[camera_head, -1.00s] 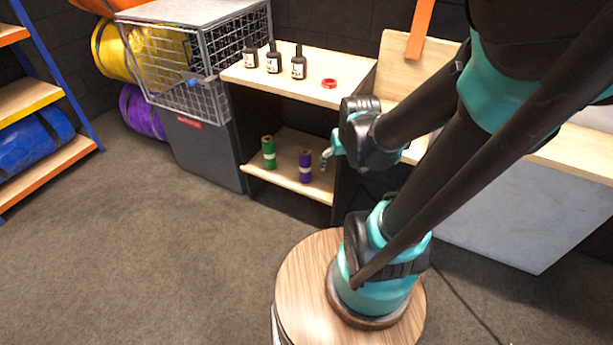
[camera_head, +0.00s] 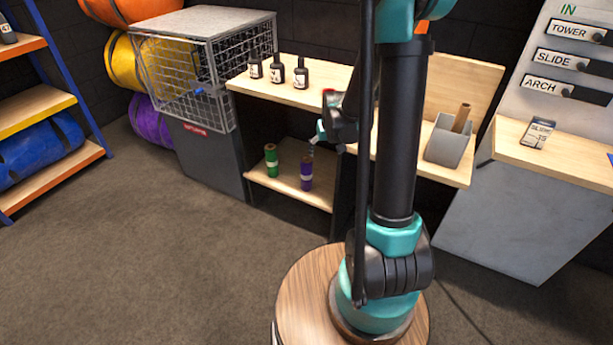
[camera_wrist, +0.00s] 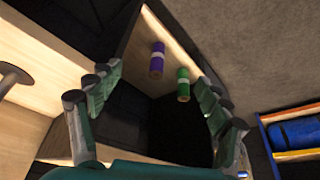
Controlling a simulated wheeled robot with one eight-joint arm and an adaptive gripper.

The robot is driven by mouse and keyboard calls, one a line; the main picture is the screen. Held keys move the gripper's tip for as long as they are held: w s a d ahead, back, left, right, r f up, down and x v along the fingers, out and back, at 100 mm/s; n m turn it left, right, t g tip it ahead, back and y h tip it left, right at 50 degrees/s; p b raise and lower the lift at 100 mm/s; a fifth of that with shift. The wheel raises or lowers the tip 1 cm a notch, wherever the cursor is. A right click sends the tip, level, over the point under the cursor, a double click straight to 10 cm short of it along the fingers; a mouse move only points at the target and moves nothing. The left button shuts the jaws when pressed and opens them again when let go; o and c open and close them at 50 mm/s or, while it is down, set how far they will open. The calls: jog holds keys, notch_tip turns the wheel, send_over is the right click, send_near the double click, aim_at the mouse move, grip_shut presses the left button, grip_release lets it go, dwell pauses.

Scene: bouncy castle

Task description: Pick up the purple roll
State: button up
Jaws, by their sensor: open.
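The purple roll (camera_head: 306,173) stands upright on the lower shelf (camera_head: 291,196) of the bench, with a pale band around its middle. It also shows in the wrist view (camera_wrist: 157,60), ahead of my gripper and between its fingers. A green roll (camera_head: 271,160) stands beside it on the left; the wrist view shows it too (camera_wrist: 183,85). My gripper (camera_wrist: 158,92) is open and empty, apart from both rolls. In the head view my gripper (camera_head: 321,134) is small and partly hidden by my arm, above and slightly right of the purple roll.
Several dark bottles (camera_head: 277,69) stand on the bench top (camera_head: 322,94) above the shelf. A wire cage (camera_head: 197,82) is left of the bench. A grey holder (camera_head: 449,145) is on the right. The floor in front is clear.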

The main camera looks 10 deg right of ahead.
jog(key=w+a+f, duration=0.1)
jog(key=w+f, duration=1)
send_near(307, 160)
jog(key=f, duration=0.3)
jog(key=shift+a+f, duration=0.2)
jog(key=shift+a, duration=0.05)
jog(key=shift+x, duration=2.6)
jog(key=shift+w+r, duration=0.15)
grip_shut()
